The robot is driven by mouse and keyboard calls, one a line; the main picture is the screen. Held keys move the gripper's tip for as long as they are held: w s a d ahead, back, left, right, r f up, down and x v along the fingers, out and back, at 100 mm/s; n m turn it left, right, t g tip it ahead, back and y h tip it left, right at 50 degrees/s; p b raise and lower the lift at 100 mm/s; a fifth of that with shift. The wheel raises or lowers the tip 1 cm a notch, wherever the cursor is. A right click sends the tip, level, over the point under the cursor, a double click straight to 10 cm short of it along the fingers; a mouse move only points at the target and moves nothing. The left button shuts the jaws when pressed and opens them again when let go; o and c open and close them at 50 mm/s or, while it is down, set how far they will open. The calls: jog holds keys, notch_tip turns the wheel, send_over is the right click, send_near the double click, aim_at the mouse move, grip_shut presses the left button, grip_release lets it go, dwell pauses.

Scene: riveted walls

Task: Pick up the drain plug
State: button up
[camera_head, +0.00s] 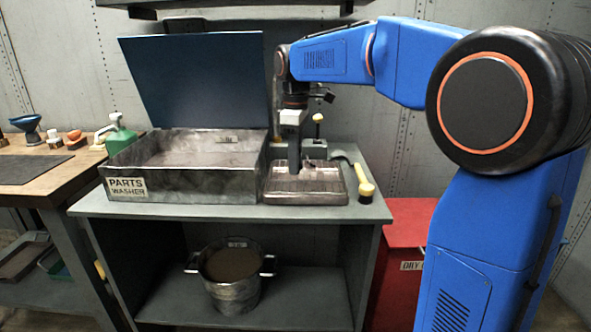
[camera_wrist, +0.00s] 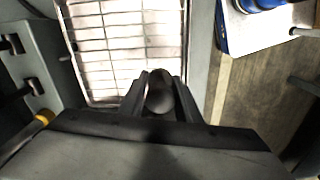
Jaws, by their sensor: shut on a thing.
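My gripper (camera_wrist: 160,95) is shut on a dark, rounded thing, the drain plug (camera_wrist: 160,91), between its two fingers in the wrist view. Only the top of the plug shows; its lower part is hidden. A wire rack over a pale surface lies below and beyond it. In the head view my gripper (camera_head: 293,160) points down over the shallow metal tray (camera_head: 335,197) at the right end of the grey bench. The plug is too small to make out there, and I cannot tell whether it touches the tray.
The parts washer (camera_head: 190,186), with its blue lid (camera_head: 200,80) raised, stands left of the tray. A yellow-knobbed lever (camera_head: 318,119) rises close beside my gripper. A pot (camera_head: 232,290) stands on the shelf below.

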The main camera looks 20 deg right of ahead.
notch_tip(320, 180, up, 15)
dwell(0.3)
jog(key=shift+f, duration=0.1)
dwell(0.4)
